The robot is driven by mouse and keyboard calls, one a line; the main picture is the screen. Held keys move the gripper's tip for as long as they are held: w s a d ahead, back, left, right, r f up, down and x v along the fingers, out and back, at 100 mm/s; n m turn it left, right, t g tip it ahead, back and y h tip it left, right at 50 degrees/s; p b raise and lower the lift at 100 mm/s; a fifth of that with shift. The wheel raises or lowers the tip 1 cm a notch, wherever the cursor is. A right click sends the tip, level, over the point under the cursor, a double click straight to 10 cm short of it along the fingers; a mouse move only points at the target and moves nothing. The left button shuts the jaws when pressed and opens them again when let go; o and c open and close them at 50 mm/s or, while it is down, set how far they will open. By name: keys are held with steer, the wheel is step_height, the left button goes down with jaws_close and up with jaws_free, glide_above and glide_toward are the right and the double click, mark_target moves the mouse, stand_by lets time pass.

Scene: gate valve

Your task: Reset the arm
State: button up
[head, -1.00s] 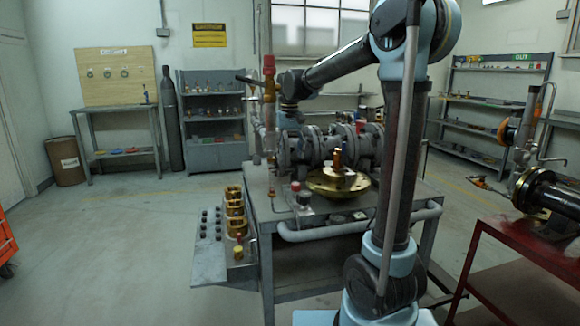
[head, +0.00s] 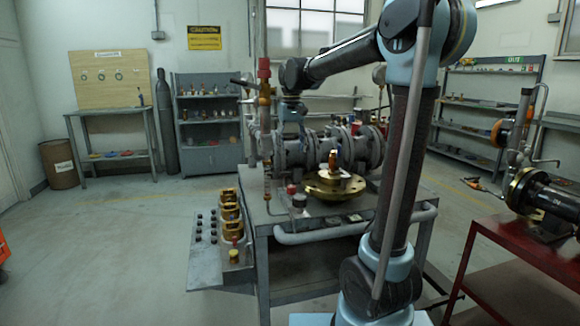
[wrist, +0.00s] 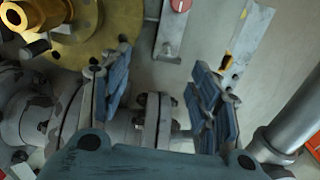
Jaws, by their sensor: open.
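My gripper (head: 291,134) hangs pointing down from my raised arm, over the grey flanged pipe and valve assembly (head: 345,150) on the workbench. In the wrist view the two blue-padded fingers (wrist: 160,88) stand well apart with nothing between them. The grey pipe flanges (wrist: 152,120) lie behind and below the fingers; whether they touch cannot be told. A gold flange disc (wrist: 95,45) with a brass fitting shows at the upper left of the wrist view. In the head view the same gold disc (head: 335,186) sits on the bench, right of my gripper.
A vertical pipe with a red-topped valve (head: 264,70) stands just left of my gripper. A side shelf with brass valves (head: 230,215) juts from the bench's left. A red table (head: 500,245) with a black flanged pipe is at right.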

steer(key=s+d+f+m+t, duration=0.1)
steer(key=s+d+f, duration=0.3)
steer(key=s+d, duration=0.35)
steer(key=s+d+f, duration=0.4)
steer(key=s+d, duration=0.2)
steer(key=s, duration=0.3)
steer(key=s+d+f, duration=0.3)
steer(key=s+f, duration=0.3)
steer(key=f, duration=0.2)
steer(key=s+d+f+m+t, duration=0.1)
steer(key=s+d+f, duration=0.2)
steer(key=s+f, duration=0.4)
steer(key=shift+s+f+m, duration=0.3)
steer(key=shift+f, duration=0.1)
steer(key=shift+w+f, duration=0.2)
steer(key=shift+w, duration=0.25)
steer(key=shift+c, duration=0.6)
